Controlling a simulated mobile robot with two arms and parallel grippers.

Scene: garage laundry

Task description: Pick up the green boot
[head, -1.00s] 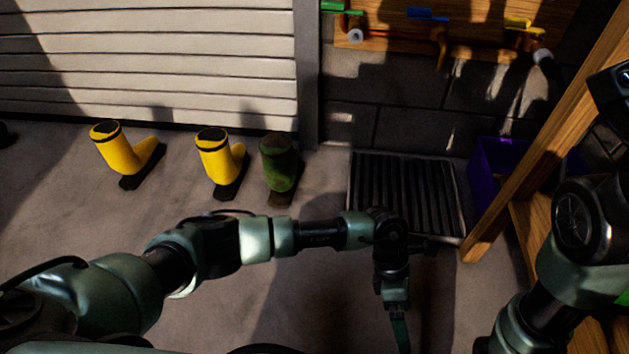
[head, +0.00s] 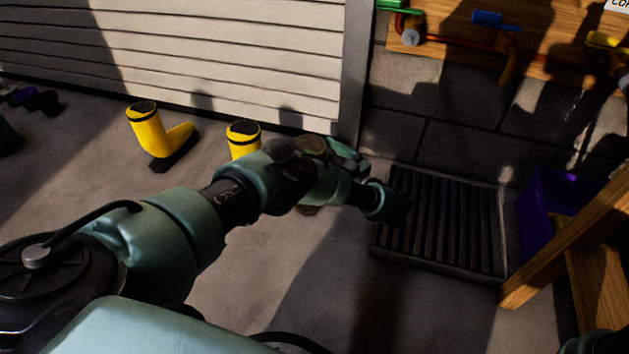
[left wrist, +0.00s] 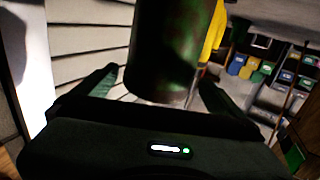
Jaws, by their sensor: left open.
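The green boot (left wrist: 165,45) stands large and dark in the left wrist view, its mottled shaft between the two fingers. My left gripper (left wrist: 158,80) is open, with one finger on each side of the boot and gaps visible. I cannot tell whether either finger touches it.
A yellow boot (head: 158,138) stands by the garage door (head: 210,55). A second yellow boot (head: 242,140) is close to the green boot, partly behind my arm. A dark ribbed tray (head: 445,225) and a purple bin (head: 537,215) lie to the right. Floor in front is open.

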